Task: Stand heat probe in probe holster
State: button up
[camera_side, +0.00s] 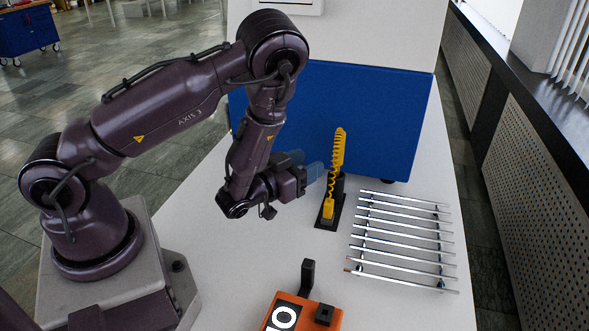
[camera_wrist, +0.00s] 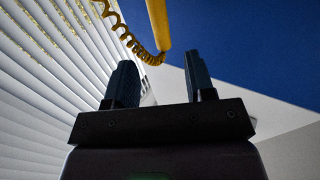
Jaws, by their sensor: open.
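The heat probe (camera_side: 339,150) is a yellow rod with a coiled yellow cord, standing about upright. Its lower end is at a dark upright holder (camera_side: 338,186) on a black base plate, which looks like the probe holster; how deep it sits is hidden. My gripper (camera_side: 315,173) is just left of the probe, with bluish fingers pointing at it. In the wrist view my gripper's fingers (camera_wrist: 160,60) are spread apart with nothing between them. The yellow probe (camera_wrist: 157,22) shows there beyond the fingertips, in line with the gap.
A blue cabinet (camera_side: 375,120) stands close behind the probe. A rack of several metal rods (camera_side: 405,240) lies to its right. An orange device (camera_side: 300,314) with a white ring and a black bracket sits at the front. The white table (camera_side: 240,255) is clear between my arm and the device.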

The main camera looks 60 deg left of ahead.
jog(key=s+d+r+n+g+h, duration=0.1)
jog(key=d+r+g, duration=0.15)
jog(key=r, duration=0.35)
jog(key=d+r+n+g+h, duration=0.1)
jog(key=d+r+g+h, duration=0.1)
jog(key=r+g, duration=0.3)
jog(key=s+d+r+m+g, duration=0.1)
jog(key=s+r+m+g, duration=0.1)
jog(key=s+r, duration=0.3)
jog(key=s+r+m+g, duration=0.2)
jog(key=s+r, duration=0.4)
jog(key=s, duration=0.7)
jog(key=shift+d+h, duration=0.4)
